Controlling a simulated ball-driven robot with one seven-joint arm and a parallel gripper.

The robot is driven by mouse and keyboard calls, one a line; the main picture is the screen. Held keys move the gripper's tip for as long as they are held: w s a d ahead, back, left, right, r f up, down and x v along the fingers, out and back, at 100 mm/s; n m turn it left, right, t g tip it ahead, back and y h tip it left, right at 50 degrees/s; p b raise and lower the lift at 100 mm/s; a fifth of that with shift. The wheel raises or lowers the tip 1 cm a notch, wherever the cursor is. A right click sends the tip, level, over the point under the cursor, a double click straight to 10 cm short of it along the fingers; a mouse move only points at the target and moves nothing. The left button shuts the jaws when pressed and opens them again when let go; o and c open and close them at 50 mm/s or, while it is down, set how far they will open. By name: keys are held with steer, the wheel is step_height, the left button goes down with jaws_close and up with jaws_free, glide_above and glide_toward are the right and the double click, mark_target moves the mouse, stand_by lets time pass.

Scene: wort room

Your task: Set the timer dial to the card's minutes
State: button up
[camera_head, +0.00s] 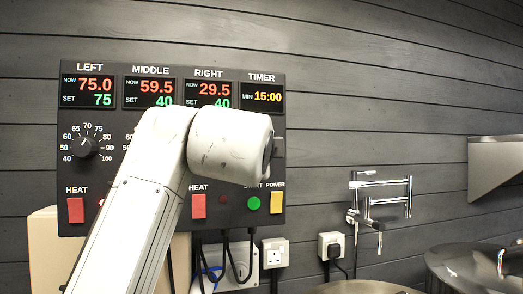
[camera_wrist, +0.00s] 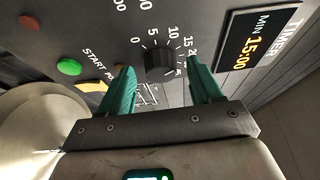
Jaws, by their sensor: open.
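The timer dial (camera_wrist: 158,64) is a black knob on the dark control panel, with the printed numbers 0, 5, 10, 15 and 20 around it in the wrist view. Which way its pointer faces is hard to tell. The timer display (camera_head: 268,97) reads 15:00, and it also shows in the wrist view (camera_wrist: 250,48). My gripper (camera_wrist: 160,68) is open, its two green fingers on either side of the dial; contact cannot be told. In the head view my arm hides the dial and the gripper fingers. I see no card with minutes in either view.
The panel's LEFT dial (camera_head: 87,147) is in view; my arm covers the middle. The green start button (camera_head: 254,203) and yellow power switch (camera_head: 276,202) are low on the panel. A wall tap (camera_head: 380,195) and metal vessels (camera_head: 470,268) stand to the right.

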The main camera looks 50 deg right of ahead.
steer(key=b+v, duration=0.2)
steer(key=v, duration=0.8)
steer(key=shift+a+f, duration=0.1)
steer(key=w+f+n+t+y, duration=0.1)
steer(key=w+f+n, duration=0.25)
steer(key=f, duration=0.35)
steer(key=w+a+f+n+y, duration=0.1)
steer(key=w+f+n+y, duration=0.1)
steer(key=f+n, duration=0.3)
steer(key=w+f+n+t+y, duration=0.1)
steer(key=w+f+n, duration=0.2)
steer(key=f, duration=0.5)
steer(key=s+f+n+g+y, duration=0.15)
steer(key=f+n, duration=0.25)
steer(key=f, duration=0.6)
steer(key=s+d+f+n+g+y, duration=0.1)
steer(key=s+f+n+y, duration=0.15)
steer(key=f, duration=0.65)
steer(key=s+f+n+g+y, duration=0.1)
steer(key=f+n, duration=0.3)
steer(key=f, duration=0.6)
steer(key=s+a+f+n+g+y, duration=0.2)
steer(key=s+f+n+g+y, duration=0.1)
steer(key=s+f, duration=0.8)
steer(key=s+a+f+n+g+y, duration=0.2)
steer(key=s+a+f+n+g, duration=0.1)
steer(key=s+f, duration=0.8)
steer(key=s+n+g, duration=0.1)
steer(key=s, duration=0.2)
steer(key=shift+y, duration=0.4)
